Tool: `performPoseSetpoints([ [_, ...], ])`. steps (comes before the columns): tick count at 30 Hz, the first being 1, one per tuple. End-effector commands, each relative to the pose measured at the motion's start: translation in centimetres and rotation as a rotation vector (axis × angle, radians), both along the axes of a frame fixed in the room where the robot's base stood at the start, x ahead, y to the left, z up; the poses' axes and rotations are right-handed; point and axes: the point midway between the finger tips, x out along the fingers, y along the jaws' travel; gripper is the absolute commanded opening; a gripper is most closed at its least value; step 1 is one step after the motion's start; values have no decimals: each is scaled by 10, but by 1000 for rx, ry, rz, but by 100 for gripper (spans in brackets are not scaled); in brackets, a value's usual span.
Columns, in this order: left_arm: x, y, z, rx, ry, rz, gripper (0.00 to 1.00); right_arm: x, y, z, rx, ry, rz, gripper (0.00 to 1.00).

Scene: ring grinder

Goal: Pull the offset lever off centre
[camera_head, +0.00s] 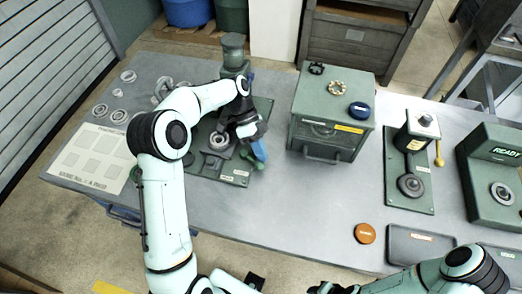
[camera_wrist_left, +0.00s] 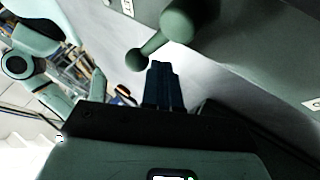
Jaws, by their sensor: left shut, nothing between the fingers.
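The green ring grinder (camera_head: 233,55) stands at the left of the table on a green base plate (camera_head: 237,178), with a round ring-shaped part (camera_head: 219,141) on it. In the left wrist view the fingers (camera_wrist_left: 163,82) are together and empty. A green rod with ball ends (camera_wrist_left: 155,45), which looks like a lever, is just beyond the fingertips; its small ball is close beside them. I cannot tell whether they touch. My arm and gripper hide part of the grinder in the head view.
Further right are another green device (camera_head: 410,170) and a unit reading READY (camera_head: 490,160). An orange disc (camera_head: 365,233) and a tray (camera_head: 415,243) lie near the front edge. The front middle is clear.

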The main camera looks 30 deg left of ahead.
Motion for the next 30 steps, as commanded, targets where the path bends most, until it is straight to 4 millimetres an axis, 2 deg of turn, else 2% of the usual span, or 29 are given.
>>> performPoseSetpoints([
  [10,0,0,1,1,0,1,0,0,0,0,0,0,0,43],
  [14,1,0,12,1,-2,1,0,1,0,1,0,0,0,43],
  [17,1,0,31,1,-5,1,0,2,0,2,1,-2,0,43],
  [30,2,0,141,0,-7,0,0,16,0,20,-1,-18,0,43],
])
